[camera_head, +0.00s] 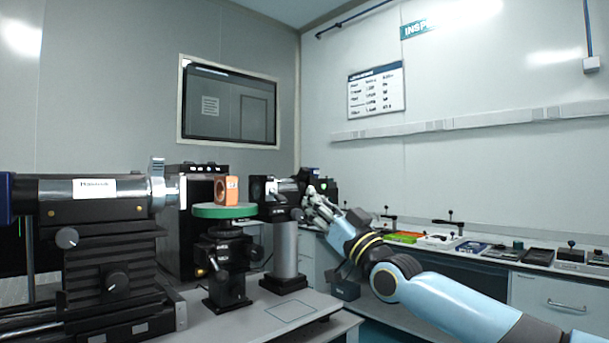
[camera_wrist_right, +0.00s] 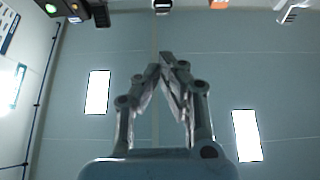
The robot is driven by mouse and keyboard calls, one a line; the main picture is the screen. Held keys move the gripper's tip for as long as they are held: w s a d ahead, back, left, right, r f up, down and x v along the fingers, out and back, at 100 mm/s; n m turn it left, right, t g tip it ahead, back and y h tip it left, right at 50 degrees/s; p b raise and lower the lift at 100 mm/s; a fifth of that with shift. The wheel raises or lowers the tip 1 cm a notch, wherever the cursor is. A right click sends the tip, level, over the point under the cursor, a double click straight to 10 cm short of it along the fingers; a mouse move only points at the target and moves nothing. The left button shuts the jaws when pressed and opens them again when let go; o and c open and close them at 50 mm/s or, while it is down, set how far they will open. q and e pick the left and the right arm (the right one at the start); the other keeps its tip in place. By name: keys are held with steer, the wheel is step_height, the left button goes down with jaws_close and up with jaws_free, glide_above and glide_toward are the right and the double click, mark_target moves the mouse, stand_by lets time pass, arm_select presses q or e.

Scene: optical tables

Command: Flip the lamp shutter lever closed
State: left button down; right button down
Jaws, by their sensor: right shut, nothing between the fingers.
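The likely lamp is a black housing (camera_head: 286,186) on a grey post, right of the green round stage (camera_head: 224,211). A small pale part shows on its front, but I cannot tell whether it is the shutter lever or how it is set. My right gripper (camera_head: 312,196) is at the right side of this housing and looks close to it; contact cannot be told. In the right wrist view its fingers (camera_wrist_right: 165,62) meet at the tips, shut and empty. My left gripper is not in view.
A long black and silver instrument (camera_head: 95,190) stands at the left. An orange block (camera_head: 227,190) with a round hole sits on the green stage. The grey table (camera_head: 250,322) is bare at front. A side bench at right holds several small trays and devices.

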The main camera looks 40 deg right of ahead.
steer(key=shift+f+v, duration=0.25)
steer(key=shift+v, duration=0.9)
steer(key=shift+w, duration=0.15)
steer(key=s+f+m+g+h, duration=0.2)
steer(key=f+g, duration=0.1)
steer(key=f, duration=1.2)
steer(key=s+f+m+g+h, duration=0.1)
steer(key=s+f+g, duration=0.2)
steer(key=f, duration=1.2)
steer(key=s+a+f+g, duration=0.1)
steer(key=s+f+g, duration=0.3)
steer(key=f, duration=0.5)
steer(key=s+a+f+g, duration=0.1)
steer(key=s+f, duration=0.4)
steer(key=f, duration=0.4)
steer(key=s+a+f+n+g, duration=0.1)
steer(key=s+a+f+g, duration=0.2)
steer(key=s+f, duration=0.5)
steer(key=s+a+f+g, duration=0.4)
steer(key=s+f, duration=0.5)
steer(key=s, duration=1)
steer(key=s+a+f+n+g, duration=0.1)
steer(key=s+a+f+g, duration=0.2)
steer(key=s, duration=1.1)
step_height(320, 180, down, 6)
steer(key=shift+a+r+n+g+y, duration=0.15)
steer(key=shift+r+n+g+y, duration=0.15)
steer(key=shift+g, duration=0.9)
